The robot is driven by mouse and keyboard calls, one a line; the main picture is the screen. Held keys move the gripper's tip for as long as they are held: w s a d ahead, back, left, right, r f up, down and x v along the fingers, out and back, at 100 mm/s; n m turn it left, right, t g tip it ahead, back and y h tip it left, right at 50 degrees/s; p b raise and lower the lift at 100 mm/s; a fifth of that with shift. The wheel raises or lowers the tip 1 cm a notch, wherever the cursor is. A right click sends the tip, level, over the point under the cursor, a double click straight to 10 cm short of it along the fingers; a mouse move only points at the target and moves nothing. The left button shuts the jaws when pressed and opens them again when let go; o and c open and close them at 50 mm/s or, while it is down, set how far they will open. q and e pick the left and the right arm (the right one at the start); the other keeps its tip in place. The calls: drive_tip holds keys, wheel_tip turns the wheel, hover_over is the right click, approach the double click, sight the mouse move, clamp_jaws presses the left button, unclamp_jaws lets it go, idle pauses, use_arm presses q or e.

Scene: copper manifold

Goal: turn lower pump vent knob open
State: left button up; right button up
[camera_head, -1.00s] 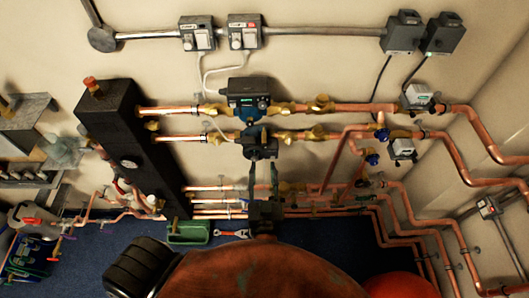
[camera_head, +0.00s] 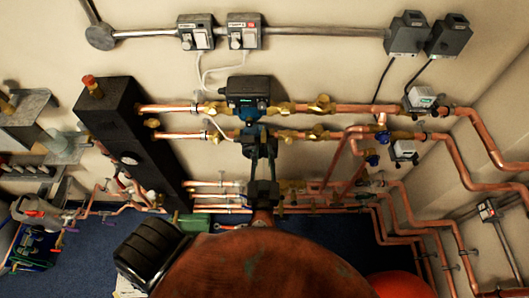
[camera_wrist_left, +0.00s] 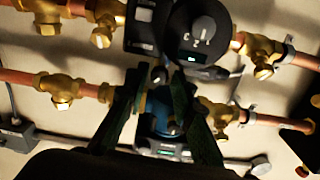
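The lower pump (camera_head: 249,147) sits on the lower copper line, with a dark face and a blue body; my left gripper partly hides it. In the left wrist view, its dark round head (camera_wrist_left: 207,30) with a dial is at the top. A small knob-like piece (camera_wrist_left: 158,75) shows just below that head; I cannot tell for sure that it is the vent knob. My left gripper (camera_head: 262,148) reaches up to the pump. In the left wrist view its fingers (camera_wrist_left: 158,92) stand apart, with blue pump body visible between them. I cannot tell whether they touch anything. My right gripper is not in view.
The upper pump (camera_head: 248,91) is close above. Brass valves (camera_head: 319,104) and copper pipes (camera_head: 370,107) flank both pumps. A black column (camera_head: 130,140) stands at left. Grey boxes (camera_head: 244,32) hang high on the wall. A green box (camera_head: 190,224) lies on the floor.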

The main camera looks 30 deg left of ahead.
use_arm(q)
clamp_jaws()
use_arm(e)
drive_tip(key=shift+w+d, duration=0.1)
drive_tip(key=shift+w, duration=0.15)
use_arm(q)
drive_tip(key=shift+m, duration=0.3)
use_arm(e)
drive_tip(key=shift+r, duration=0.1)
use_arm(q)
drive_tip(key=shift+m+p, duration=0.3)
drive_tip(key=shift+m, duration=0.3)
drive_tip(key=shift+r+m+p, duration=0.1)
drive_tip(key=shift+m+p, duration=0.3)
drive_tip(key=shift+m, duration=0.8)
drive_tip(key=m+p, duration=0.1)
drive_tip(key=m, duration=0.1)
drive_tip(key=shift+m, duration=0.3)
drive_tip(key=shift+m+p, duration=0.7)
drive_tip(key=shift+m, duration=1)
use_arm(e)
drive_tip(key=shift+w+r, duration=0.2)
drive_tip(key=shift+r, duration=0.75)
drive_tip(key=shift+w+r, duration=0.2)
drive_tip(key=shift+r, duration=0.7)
use_arm(q)
drive_tip(key=shift+m, duration=0.3)
